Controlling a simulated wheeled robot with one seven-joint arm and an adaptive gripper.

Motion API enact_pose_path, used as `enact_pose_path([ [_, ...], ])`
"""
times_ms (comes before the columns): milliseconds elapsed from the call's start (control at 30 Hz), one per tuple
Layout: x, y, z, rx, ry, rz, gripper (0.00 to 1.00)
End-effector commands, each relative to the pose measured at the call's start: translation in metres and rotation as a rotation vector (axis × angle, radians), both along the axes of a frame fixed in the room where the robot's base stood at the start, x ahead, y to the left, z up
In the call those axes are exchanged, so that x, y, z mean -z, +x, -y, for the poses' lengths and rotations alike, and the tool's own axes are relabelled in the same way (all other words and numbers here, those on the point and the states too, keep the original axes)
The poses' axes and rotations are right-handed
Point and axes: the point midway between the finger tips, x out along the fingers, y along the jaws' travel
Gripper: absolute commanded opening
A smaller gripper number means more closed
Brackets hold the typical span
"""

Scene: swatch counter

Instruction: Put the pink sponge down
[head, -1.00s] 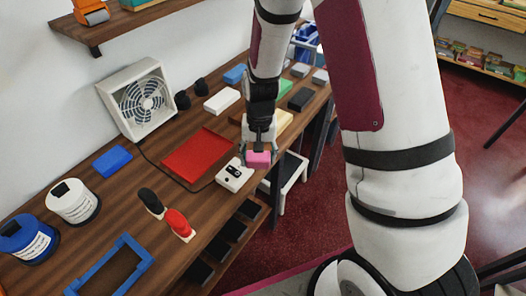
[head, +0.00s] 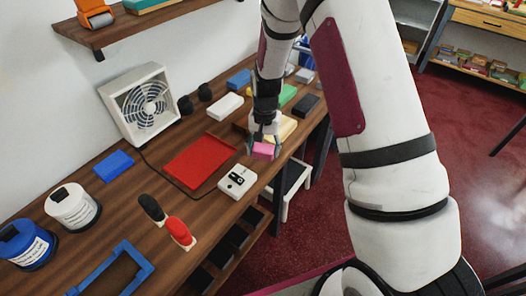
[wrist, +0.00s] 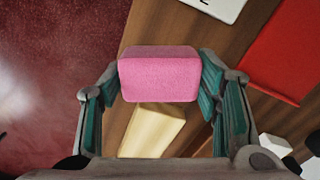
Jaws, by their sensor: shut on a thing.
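The pink sponge (head: 263,151) is a small block held at the end of my gripper (head: 263,145), above the front part of the wooden counter. In the wrist view the sponge (wrist: 160,75) sits between the two teal-padded fingers of my gripper (wrist: 161,88), which are shut on it. Below it in that view lies a pale yellow block (wrist: 152,128), partly hidden by the sponge and my gripper. The head view shows the yellow block (head: 288,128) just behind my gripper.
A red tray (head: 200,160) lies left of my gripper and a white box with dark controls (head: 237,180) lies in front. White (head: 225,107), blue, green and black (head: 305,105) blocks lie farther back. The wooden counter's (head: 205,213) front edge drops to a red floor.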

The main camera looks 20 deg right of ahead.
Motion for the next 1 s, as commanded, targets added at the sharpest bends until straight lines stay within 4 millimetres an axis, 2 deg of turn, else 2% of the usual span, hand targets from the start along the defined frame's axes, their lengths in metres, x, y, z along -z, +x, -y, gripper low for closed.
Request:
enact_pose_path([
  [233,0.003,0.019,0.005,0.001,0.0,0.0,0.13],
  [400,0.028,0.016,0.003,0.0,0.001,-0.003,0.13],
  [500,0.035,0.016,0.003,-0.001,0.001,-0.002,0.13],
  [900,0.04,0.017,0.003,0.0,0.001,-0.001,0.13],
  [933,0.039,0.017,0.003,-0.001,0.0,0.0,0.64],
  [1000,0.039,0.017,0.003,0.0,0.0,0.0,0.77],
])
